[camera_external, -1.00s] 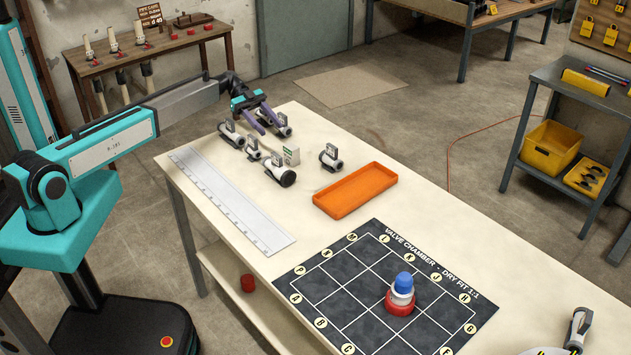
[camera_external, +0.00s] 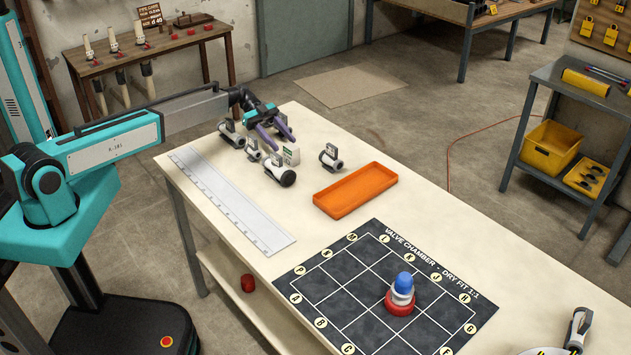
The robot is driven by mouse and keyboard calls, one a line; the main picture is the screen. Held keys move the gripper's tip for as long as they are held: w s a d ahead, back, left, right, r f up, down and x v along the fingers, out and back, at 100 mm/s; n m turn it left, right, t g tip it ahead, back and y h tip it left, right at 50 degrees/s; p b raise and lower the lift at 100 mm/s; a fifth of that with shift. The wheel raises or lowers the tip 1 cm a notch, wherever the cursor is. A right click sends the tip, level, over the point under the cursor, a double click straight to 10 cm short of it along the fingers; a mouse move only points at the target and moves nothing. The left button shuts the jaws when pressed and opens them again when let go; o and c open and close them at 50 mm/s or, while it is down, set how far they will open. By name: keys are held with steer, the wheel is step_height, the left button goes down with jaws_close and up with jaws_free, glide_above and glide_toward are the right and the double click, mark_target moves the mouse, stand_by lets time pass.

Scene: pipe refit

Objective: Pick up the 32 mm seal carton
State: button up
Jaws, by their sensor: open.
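The fingertips are close to the carton's upper left side. I cannot tell whether they touch it. No object shows between the fingers.
Tagged fittings stand close by: one left (camera_external: 231,134), one in front (camera_external: 281,172), one right (camera_external: 331,157). An orange tray (camera_external: 355,191) lies to the right, a long ruler plate (camera_external: 230,200) in front. A dark grid mat (camera_external: 345,290) holds a red-white-blue stack (camera_external: 402,293).

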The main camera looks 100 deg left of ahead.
mark_target(291, 152)
steer(key=shift+w+d+f, duration=0.2)
steer(key=shift+w+d, duration=0.1)
steer(key=shift+w, duration=0.1)
steer(key=shift+p+x, duration=1.5)
steer(key=shift+x, duration=1)
steer(key=shift+a+f, duration=0.1)
steer(key=shift+f, duration=0.1)
steer(key=shift+c, duration=0.2)
steer(key=c, duration=1.1)
